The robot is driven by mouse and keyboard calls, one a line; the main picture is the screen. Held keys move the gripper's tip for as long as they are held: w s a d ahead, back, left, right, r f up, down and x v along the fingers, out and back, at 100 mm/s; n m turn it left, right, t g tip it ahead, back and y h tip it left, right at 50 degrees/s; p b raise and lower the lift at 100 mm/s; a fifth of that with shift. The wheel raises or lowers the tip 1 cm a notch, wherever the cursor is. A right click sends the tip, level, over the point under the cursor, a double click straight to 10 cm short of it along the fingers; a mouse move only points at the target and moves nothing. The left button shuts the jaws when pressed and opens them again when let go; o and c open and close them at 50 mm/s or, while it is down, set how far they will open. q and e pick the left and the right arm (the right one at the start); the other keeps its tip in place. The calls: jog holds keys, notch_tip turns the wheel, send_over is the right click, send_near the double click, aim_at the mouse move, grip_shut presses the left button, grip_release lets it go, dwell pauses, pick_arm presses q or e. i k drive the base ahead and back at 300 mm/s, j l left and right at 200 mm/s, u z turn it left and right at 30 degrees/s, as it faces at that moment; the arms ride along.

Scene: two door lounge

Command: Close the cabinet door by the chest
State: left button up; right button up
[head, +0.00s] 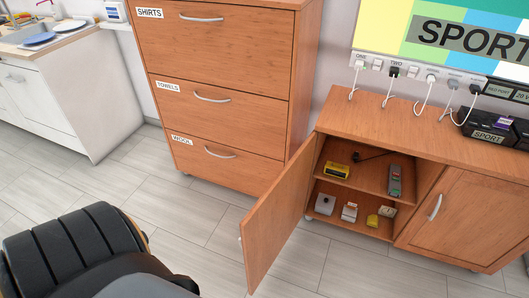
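The wooden cabinet (360,124) stands at the right of the head view. Its left door (283,228) is swung wide open towards me, on the side beside the chest. The open door shows two shelves (372,182) inside. The cabinet's right door (470,222) is shut and has a curved metal handle (435,207). The wooden chest (225,68) stands left of the cabinet, with drawers labelled SHIRTS, TOWELS and WOOL, all shut. The open door's outer face shows only at a slant. Neither of my grippers is in view.
Small items, including a yellow device (337,170) and a grey-green one (395,181), lie on the cabinet's shelves. A white counter (60,95) stands at the far left. A dark ribbed shape fills the bottom left. The tiled floor (185,225) left of the door is clear.

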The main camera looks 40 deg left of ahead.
aim_at(266, 230)
jog(key=j+z, duration=0.1)
jog(key=j, duration=0.65)
jog(key=k+j+z, duration=0.15)
jog(key=j, duration=0.65)
jog(key=j+z, duration=0.1)
jog(key=j, duration=0.65)
